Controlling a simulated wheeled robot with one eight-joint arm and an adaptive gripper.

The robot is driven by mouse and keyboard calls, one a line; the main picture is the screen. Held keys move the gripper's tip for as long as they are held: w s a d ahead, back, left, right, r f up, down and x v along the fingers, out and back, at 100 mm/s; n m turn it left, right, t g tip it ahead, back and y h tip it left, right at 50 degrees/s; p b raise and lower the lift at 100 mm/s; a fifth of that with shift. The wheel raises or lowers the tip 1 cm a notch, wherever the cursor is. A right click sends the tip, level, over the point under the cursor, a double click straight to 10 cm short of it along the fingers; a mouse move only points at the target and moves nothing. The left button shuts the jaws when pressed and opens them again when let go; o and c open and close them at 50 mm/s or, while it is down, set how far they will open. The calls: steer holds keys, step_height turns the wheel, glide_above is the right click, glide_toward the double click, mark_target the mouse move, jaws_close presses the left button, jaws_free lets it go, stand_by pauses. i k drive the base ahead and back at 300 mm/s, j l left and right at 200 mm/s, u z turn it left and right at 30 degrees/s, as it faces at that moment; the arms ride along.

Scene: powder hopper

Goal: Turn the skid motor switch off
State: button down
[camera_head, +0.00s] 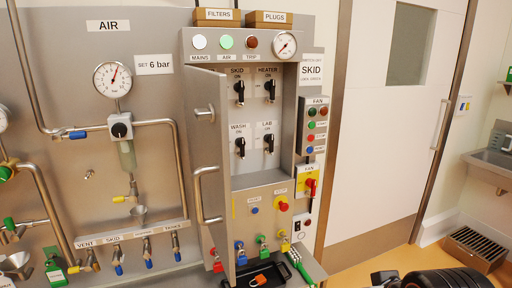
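The skid switch (239,92) is a black rotary handle under the label SKID, at the upper left inside the grey cabinet. Its handle looks upright, and a small ON mark seems to sit above it. The cabinet door (206,150) stands open to the left, with a long bar handle (205,195). No gripper fingers show, and nothing is seen touching the switch.
Similar black switches sit beside it: heater (270,90), wash (240,147) and lab (268,143). A fan box (313,125) and a red-yellow fan switch (309,184) are to the right. Several padlocks hang below. The space before the switches looks clear.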

mark_target(239, 87)
steer(key=i+l+u, duration=0.2)
steer(key=l+u, duration=0.2)
steer(key=l, duration=0.15)
steer(key=i+l+u, duration=0.15)
steer(key=l+u, duration=0.25)
steer(key=l, duration=0.15)
steer(key=l+u, duration=0.4)
steer(key=l, duration=0.2)
